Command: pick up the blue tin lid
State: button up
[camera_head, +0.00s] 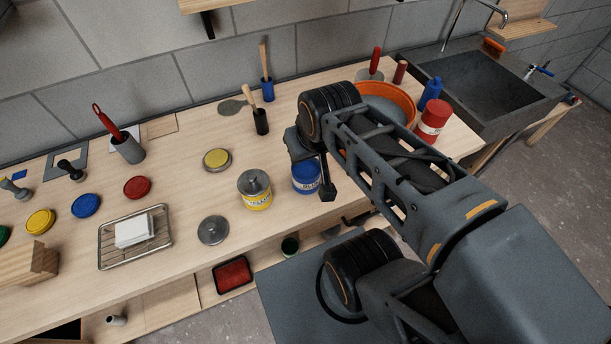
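The blue tin lid (87,206) is a flat blue disc lying on the wooden worktop at the left. It lies between a yellow lid (40,221) and a red lid (137,187). My gripper (322,188) is well to the right of it, pointing down at the blue tin (304,180). The gripper covers part of that tin, and I cannot tell whether they touch. The finger opening is not clear from this angle.
A wire rack (104,262) with a white block stands just right of and in front of the blue lid. A stamp-like tool (70,170) is behind it. A yellow-labelled tin (255,190) and a grey lid (213,230) lie between it and my gripper.

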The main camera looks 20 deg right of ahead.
aim_at(212, 230)
jog(key=u, duration=1.25)
jog(key=k, duration=0.3)
jog(key=z, duration=0.55)
jog(key=i, duration=0.2)
jog(key=z, duration=0.8)
jog(key=k, duration=0.4)
jog(key=u, duration=0.35)
jog(key=i, duration=0.35)
jog(key=u, duration=0.8)
